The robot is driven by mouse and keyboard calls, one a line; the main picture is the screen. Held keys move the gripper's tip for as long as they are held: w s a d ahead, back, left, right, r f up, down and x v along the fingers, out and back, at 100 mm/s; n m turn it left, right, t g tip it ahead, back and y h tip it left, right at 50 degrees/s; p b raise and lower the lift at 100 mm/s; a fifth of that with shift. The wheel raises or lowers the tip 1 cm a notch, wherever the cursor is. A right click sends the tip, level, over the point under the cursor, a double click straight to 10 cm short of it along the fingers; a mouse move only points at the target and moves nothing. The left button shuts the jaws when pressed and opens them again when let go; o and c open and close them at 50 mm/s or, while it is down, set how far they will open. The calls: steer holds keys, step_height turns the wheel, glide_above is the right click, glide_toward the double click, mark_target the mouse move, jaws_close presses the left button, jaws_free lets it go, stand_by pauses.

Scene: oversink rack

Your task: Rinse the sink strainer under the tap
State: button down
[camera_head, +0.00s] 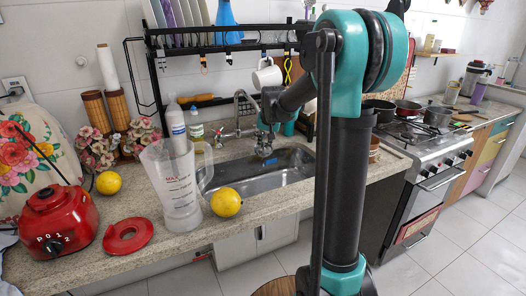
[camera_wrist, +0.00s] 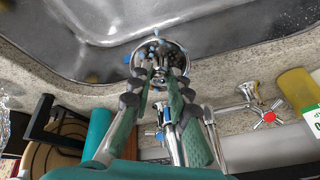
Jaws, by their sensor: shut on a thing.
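My gripper (camera_head: 266,136) is low over the steel sink (camera_head: 240,184), beside the chrome tap (camera_head: 238,103). In the wrist view my gripper's fingers (camera_wrist: 162,76) are closed on the round metal sink strainer (camera_wrist: 147,57). The strainer is partly hidden behind the fingertips, and blue specks show on and around it. It appears over the sink (camera_wrist: 85,40), close to the rim. Chrome tap parts (camera_wrist: 180,150) show behind and between the fingers, so the spout's exact place above the strainer is hard to tell. A red-marked tap handle (camera_wrist: 268,117) is at the right.
A clear jug (camera_head: 180,205) and a yellow fruit (camera_head: 226,202) stand at the sink's left front. A red blender base (camera_head: 55,220) is farther left. Bottles (camera_head: 195,124) stand behind the sink. The dish rack (camera_head: 235,46) spans above, with a hanging white mug (camera_head: 268,76).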

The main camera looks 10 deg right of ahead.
steer(key=shift+w+d, duration=0.1)
steer(key=shift+d, duration=0.2)
stand_by(0.4)
steer(key=shift+a, duration=0.4)
stand_by(1.6)
steer(key=shift+s, duration=0.2)
steer(key=s+d, duration=0.2)
steer(key=s, duration=0.4)
stand_by(0.4)
stand_by(0.8)
steer(key=shift+s+d+r, duration=0.25)
steer(key=shift+s+r, duration=0.5)
steer(key=shift+r, duration=0.2)
steer(key=shift+s+d+r, duration=0.25)
steer(key=shift+s+r, duration=0.45)
steer(key=shift+r, duration=0.2)
